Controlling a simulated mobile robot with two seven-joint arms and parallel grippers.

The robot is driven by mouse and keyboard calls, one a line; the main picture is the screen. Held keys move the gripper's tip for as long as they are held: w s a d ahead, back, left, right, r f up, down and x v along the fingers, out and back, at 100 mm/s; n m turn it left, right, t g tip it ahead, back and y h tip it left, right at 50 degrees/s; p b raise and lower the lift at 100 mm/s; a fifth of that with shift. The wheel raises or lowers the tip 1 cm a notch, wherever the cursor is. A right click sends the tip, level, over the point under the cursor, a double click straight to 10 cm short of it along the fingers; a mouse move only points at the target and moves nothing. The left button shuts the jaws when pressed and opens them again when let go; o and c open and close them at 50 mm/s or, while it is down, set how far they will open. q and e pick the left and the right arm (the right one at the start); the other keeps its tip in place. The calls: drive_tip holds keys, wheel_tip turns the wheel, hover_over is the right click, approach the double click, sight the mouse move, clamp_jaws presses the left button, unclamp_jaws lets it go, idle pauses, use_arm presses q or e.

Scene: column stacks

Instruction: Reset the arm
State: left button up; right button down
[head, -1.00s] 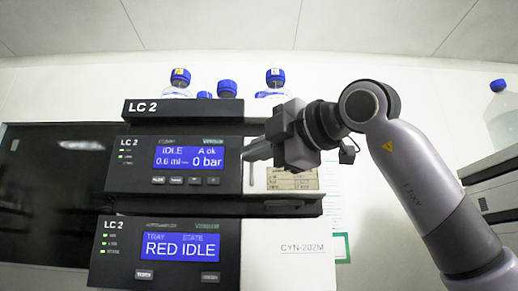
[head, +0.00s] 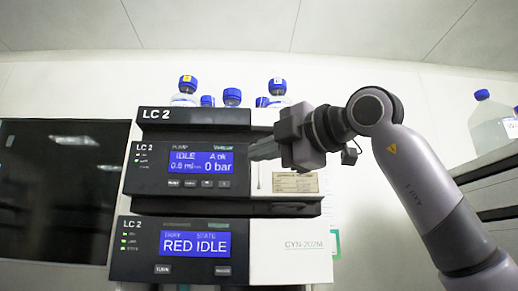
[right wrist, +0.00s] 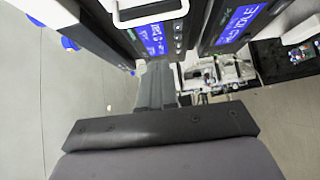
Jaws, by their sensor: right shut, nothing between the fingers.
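My right arm comes in from the right in the head view. Its gripper (head: 254,152) points left, in front of the right part of the LC 2 pump module (head: 150,180), beside the blue display (head: 201,162). The fingers are together and hold nothing. In the right wrist view the closed grey fingers (right wrist: 157,84) reach toward the stack; I cannot tell whether they touch it. My left gripper is not in view.
The lower LC 2 module (head: 150,262) reads RED IDLE. Blue-capped bottles (head: 186,93) stand on top of the stack. A dark panel (head: 55,190) is at left. Another bottle (head: 490,122) sits on a unit at right. The wall above is clear.

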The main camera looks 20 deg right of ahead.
drive_tip(key=a+b+v, duration=0.1)
drive_tip(key=b+v, duration=0.2)
drive_tip(key=v, duration=0.7)
drive_tip(key=shift+s+a, duration=0.25)
drive_tip(key=shift+s, duration=0.15)
